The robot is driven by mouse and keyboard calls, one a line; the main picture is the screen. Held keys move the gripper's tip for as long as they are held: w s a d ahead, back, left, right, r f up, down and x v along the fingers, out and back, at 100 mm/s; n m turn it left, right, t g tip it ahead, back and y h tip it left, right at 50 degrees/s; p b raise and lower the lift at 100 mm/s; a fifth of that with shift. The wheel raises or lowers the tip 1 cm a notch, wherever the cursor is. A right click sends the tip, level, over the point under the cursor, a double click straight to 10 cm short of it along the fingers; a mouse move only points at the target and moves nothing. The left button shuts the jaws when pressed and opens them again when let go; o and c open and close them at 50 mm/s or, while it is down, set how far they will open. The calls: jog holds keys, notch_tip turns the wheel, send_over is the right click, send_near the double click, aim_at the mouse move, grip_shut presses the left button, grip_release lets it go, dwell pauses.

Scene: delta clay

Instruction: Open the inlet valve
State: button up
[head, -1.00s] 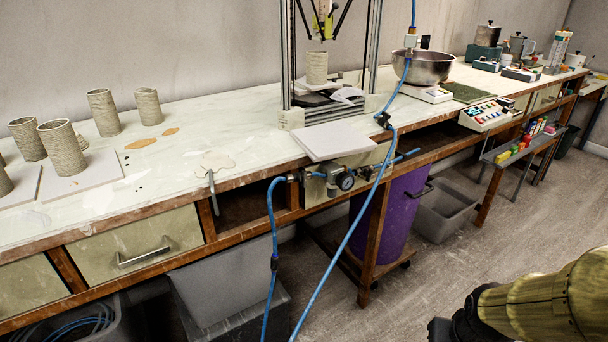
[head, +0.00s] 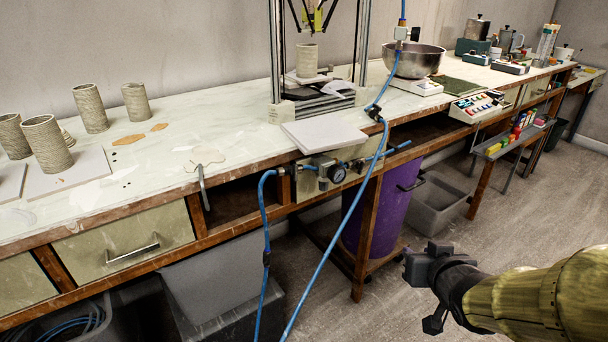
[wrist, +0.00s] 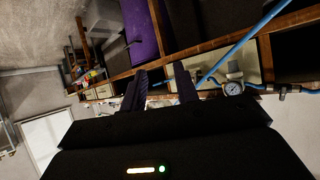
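A cream panel (head: 284,189) under the bench's front edge carries a pressure regulator with a round gauge (head: 337,173) and blue air hoses (head: 265,235). A blue fitting (head: 399,148) sticks out at the panel's right end. I cannot tell for certain which fitting is the inlet valve or how its handle stands. My gripper (head: 414,265) is low at the right, over the floor, well apart from the panel. In the wrist view, my gripper (wrist: 160,85) has its two dark fingers apart with nothing between them. The gauge also shows there (wrist: 233,88), right of the fingers.
The workbench (head: 235,142) holds clay cups (head: 90,108), a white slab (head: 322,134), a frame-mounted printer and a steel bowl (head: 415,60). A purple bin (head: 370,215) and grey tubs stand below. The hoses hang in front of the bench. Floor at the right is open.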

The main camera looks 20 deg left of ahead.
jog(key=s+a+r+n+y, duration=0.2)
jog(key=a+r+y, duration=0.3)
jog(key=a, duration=0.1)
jog(key=s+a+r+n+y, duration=0.2)
jog(key=a+r+n+y, duration=0.1)
jog(key=a+r+y, duration=0.2)
jog(key=shift+s+a+r+y+b, duration=0.2)
jog(key=shift+s+a+y+b, duration=0.15)
jog(key=shift+a, duration=0.35)
jog(key=shift+w, duration=0.15)
jog(key=p, duration=1)
send_near(297, 169)
jog(key=x, duration=0.8)
jog(key=shift+r+p, duration=0.1)
jog(key=shift+p, duration=0.3)
grip_shut()
